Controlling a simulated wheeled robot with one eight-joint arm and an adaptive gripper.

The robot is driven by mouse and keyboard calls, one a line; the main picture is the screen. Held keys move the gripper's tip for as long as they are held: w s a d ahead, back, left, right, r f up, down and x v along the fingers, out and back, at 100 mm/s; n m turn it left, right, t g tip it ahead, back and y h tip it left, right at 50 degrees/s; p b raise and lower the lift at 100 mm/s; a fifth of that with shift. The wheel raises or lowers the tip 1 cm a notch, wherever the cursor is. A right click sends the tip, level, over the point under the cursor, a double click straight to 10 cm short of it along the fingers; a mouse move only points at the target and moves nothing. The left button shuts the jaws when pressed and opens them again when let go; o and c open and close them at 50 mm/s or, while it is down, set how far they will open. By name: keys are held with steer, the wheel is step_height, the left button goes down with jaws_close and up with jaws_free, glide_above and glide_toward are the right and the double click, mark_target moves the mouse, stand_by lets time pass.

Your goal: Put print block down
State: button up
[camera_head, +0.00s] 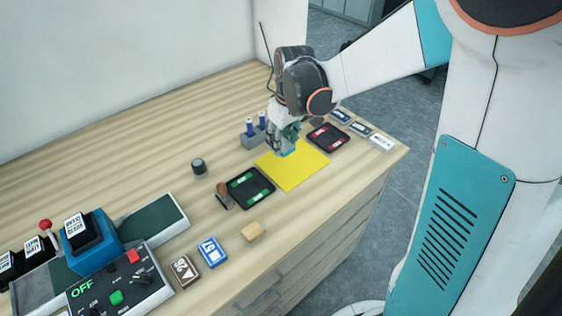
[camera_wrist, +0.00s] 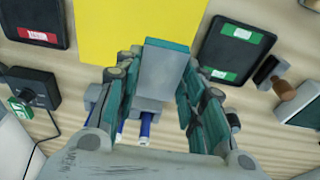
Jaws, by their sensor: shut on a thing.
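The print block (camera_wrist: 165,75), grey with a teal edge, is between the fingers of my gripper (camera_wrist: 158,85) in the wrist view. In the head view my gripper (camera_head: 283,141) points down, with the light teal block (camera_head: 287,149) at its tips. The block shows against the back edge of a yellow sheet (camera_head: 298,172) on the wooden table. The sheet also fills the upper middle of the wrist view (camera_wrist: 115,30). I cannot tell whether the block touches the sheet. My gripper is shut on the block and hides part of it.
A green ink pad (camera_head: 250,187) lies left of the sheet and a red one (camera_head: 328,137) right of it. A holder with blue pens (camera_head: 254,138) stands close behind my gripper. Stamps, blocks and a control box (camera_head: 115,287) are at the front left. The sheet's front is bare.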

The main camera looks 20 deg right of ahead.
mark_target(281, 168)
step_height(281, 168, down, 8)
steer(key=shift+f+b, duration=0.15)
steer(key=shift+b, duration=1)
steer(key=shift+f, duration=0.1)
steer(key=o, duration=1)
